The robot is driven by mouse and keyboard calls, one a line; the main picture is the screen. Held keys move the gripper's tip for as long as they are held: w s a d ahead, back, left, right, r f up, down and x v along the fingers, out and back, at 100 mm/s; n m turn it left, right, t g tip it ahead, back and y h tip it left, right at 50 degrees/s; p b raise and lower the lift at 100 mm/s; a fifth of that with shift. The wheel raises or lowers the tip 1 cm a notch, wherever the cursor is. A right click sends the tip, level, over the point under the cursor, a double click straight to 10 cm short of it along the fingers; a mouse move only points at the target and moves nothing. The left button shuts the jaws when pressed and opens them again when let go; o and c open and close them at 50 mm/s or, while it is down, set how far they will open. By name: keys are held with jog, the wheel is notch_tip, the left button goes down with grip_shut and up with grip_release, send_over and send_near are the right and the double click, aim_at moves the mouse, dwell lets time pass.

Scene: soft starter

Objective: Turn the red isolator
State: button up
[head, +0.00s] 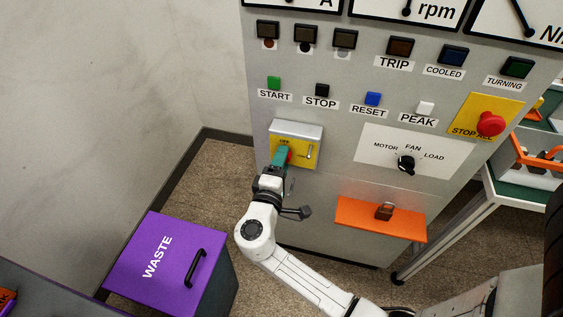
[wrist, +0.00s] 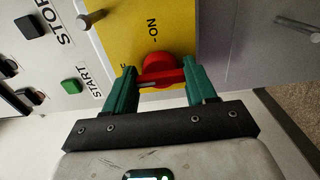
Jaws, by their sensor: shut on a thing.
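The red isolator (wrist: 156,69) is a round red knob with a raised bar handle on a yellow plate (wrist: 120,32) marked ON. In the head view the yellow plate (head: 309,155) sits low on the left of the grey panel, and the knob (head: 289,156) is mostly hidden by my gripper. My gripper (head: 282,158) reaches it from below. In the wrist view its green fingers (wrist: 161,84) are shut on the handle bar, one at each end. The bar lies nearly level across that view. The OFF mark is largely covered.
Buttons START (head: 274,83), STOP (head: 322,90) and RESET (head: 373,99) sit above. A fan selector (head: 406,163), a red stop button (head: 490,123) and an orange padlocked bar (head: 380,220) are to the right. A purple waste bin (head: 160,262) stands at lower left.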

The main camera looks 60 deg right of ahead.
jog(key=o, duration=0.8)
jog(key=b+v, duration=0.1)
jog(key=v, duration=1)
jog(key=s+d+f+m+g+y+p, duration=0.2)
jog(key=s+d+f+m+g+y, duration=0.25)
jog(key=s+d+f+y, duration=0.35)
jog(key=s+a+y, duration=0.2)
jog(key=a+y, duration=0.1)
jog(key=s+a+y+p, duration=0.1)
jog(key=s+a+y, duration=0.2)
jog(key=a, duration=0.1)
jog(key=s+a+y, duration=0.2)
jog(key=s+a, duration=0.1)
jog(key=a, duration=0.1)
jog(key=shift+r+g+y+p, duration=0.2)
jog(key=shift+g+y+p, duration=0.15)
jog(key=shift+y, duration=0.05)
